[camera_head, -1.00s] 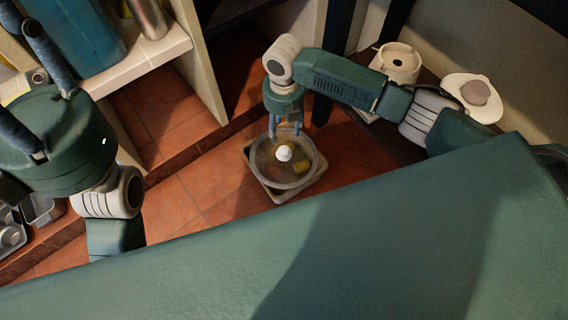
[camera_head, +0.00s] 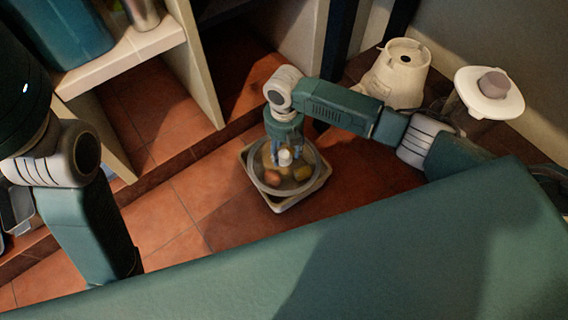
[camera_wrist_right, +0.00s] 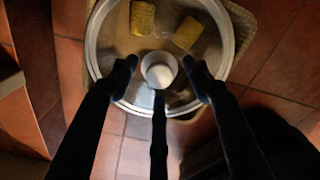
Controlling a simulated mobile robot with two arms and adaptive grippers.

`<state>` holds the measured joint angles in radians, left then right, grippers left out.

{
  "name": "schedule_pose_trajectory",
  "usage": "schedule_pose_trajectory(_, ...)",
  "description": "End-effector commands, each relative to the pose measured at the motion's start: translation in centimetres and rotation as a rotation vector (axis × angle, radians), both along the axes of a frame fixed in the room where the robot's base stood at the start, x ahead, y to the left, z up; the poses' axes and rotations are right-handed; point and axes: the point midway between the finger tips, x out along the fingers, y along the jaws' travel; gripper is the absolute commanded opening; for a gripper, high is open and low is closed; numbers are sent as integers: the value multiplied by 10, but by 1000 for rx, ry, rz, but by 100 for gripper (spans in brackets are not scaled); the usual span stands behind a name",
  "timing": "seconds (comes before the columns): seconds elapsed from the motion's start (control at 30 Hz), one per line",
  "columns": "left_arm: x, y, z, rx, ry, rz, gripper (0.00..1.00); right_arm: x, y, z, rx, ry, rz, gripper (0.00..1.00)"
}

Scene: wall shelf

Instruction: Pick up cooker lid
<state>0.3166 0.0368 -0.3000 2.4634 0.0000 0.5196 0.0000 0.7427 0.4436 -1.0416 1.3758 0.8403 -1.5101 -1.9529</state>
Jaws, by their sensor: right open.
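The cooker lid (camera_head: 268,185) is a round clear lid with a metal rim and a white knob (camera_head: 285,158). It lies over a squarish beige container near the floor, and yellow and orange pieces show through it. In the right wrist view the lid (camera_wrist_right: 101,60) fills the upper middle, with its knob (camera_wrist_right: 159,69) central. My right gripper (camera_head: 281,155) points down over the lid. Its fingers are open, with the knob between them in the wrist view; I cannot tell whether they touch it.
A beige container (camera_head: 318,187) surrounds the lid. A white shelf unit (camera_head: 125,58) with a blue item (camera_head: 65,35) stands at upper left. A white appliance base (camera_head: 397,75) and a white disc-shaped lid (camera_head: 489,94) are at upper right. Bare tiled floor lies left of the container.

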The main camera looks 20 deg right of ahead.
Motion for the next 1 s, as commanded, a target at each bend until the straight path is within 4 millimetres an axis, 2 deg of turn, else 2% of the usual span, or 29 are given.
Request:
schedule_pose_trajectory(0.07,-3,0,0,1,-12,0,40,0,0,-6,1,0,1,49)
schedule_pose_trajectory(0.33,-3,0,2,1,-13,1,40,0,0,-5,0,-1,1,47)
schedule_pose_trajectory(0.57,-3,-1,2,1,-12,1,40,0,0,-5,0,-1,0,1)
schedule_pose_trajectory(1.0,-3,-1,3,1,-13,0,40,1,1,-3,1,-3,0,0)
